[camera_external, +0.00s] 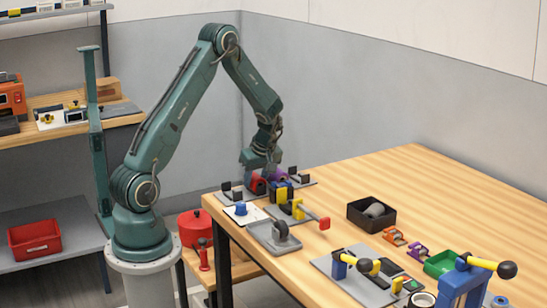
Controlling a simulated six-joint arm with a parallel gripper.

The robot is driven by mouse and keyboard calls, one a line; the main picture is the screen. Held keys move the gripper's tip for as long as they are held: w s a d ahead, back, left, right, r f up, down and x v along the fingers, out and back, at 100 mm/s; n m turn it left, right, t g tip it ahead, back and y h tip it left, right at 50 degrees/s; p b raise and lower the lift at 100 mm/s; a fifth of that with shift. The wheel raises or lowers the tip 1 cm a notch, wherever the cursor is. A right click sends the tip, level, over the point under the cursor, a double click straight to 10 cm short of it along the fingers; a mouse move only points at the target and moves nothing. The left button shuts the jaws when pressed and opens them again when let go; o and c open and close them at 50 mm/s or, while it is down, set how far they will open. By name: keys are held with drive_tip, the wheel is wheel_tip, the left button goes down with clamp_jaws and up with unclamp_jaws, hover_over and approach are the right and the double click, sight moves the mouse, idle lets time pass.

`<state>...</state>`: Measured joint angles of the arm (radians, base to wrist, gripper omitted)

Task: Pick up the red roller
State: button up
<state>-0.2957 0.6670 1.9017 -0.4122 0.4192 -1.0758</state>
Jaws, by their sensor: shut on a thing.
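My gripper (263,171) points down over the back left corner of the wooden table. It is shut on the red roller (257,184), which sits low among dark holders. The fingertips are small and partly hidden, so the exact grip on the roller is hard to see. I cannot tell whether the roller still touches its holder.
A purple piece (278,174) and a blue and yellow block (283,192) are close beside the roller. A grey tray (262,240) and a black box (371,218) stand nearer. The table's back right is clear.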

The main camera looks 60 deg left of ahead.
sight(256, 175)
drive_tip(key=shift+r, duration=0.1)
wheel_tip(256, 175, up, 20)
idle(0.6)
idle(0.5)
